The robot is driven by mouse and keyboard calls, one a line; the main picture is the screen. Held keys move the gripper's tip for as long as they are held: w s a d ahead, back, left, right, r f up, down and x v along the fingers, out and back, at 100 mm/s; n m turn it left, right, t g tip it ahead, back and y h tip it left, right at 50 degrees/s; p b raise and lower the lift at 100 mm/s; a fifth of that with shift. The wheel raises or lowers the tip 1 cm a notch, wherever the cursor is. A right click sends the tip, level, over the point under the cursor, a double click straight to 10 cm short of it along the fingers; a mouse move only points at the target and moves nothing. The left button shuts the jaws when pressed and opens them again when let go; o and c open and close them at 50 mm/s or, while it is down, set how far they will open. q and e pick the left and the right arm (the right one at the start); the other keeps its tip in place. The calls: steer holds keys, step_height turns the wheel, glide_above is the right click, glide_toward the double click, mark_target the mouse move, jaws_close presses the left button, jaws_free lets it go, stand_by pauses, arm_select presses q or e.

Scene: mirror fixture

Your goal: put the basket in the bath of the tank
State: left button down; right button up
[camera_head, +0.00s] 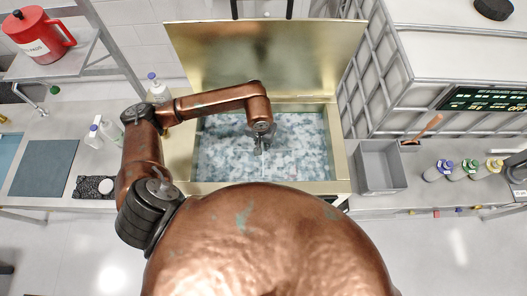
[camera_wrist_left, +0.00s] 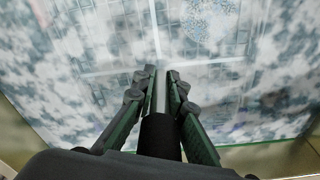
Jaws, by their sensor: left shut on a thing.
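The tank (camera_head: 180,150) is a brass-coloured box with its lid (camera_head: 268,52) standing open at the back. Its bath (camera_head: 225,140) is filled with cloudy, white-flecked liquid. My left gripper (camera_head: 262,140) hangs over the middle of the bath. In the left wrist view my gripper (camera_wrist_left: 161,78) is shut on a thin grey handle with a black grip. The basket (camera_wrist_left: 155,35) shows only as pale bars and faint mesh beyond the fingers, partly hidden by the cloudy liquid. How deep it sits I cannot tell. My right gripper is not in view.
An empty grey tray (camera_head: 381,166) stands right of the tank. Several small capped bottles (camera_head: 440,170) stand further right. White bottles (camera_head: 108,131), a dark mat (camera_head: 43,168) and a red jug (camera_head: 38,36) are on the left. A lattice-sided cabinet (camera_head: 380,75) rises behind right.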

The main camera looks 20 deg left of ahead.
arm_select(q)
step_height(320, 180, down, 2)
steer(key=shift+w+f, duration=0.1)
steer(key=shift+f, duration=0.1)
step_height(320, 180, down, 3)
steer(key=shift+f+p, duration=0.15)
steer(key=shift+p, duration=0.15)
steer(key=shift+f, duration=0.15)
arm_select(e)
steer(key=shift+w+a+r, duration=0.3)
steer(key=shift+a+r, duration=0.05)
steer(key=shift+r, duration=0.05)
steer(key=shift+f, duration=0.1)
arm_select(q)
steer(key=c, duration=2)
jaws_free()
steer(key=shift+f, duration=0.1)
steer(key=shift+c, duration=0.2)
steer(key=shift+o, duration=0.4)
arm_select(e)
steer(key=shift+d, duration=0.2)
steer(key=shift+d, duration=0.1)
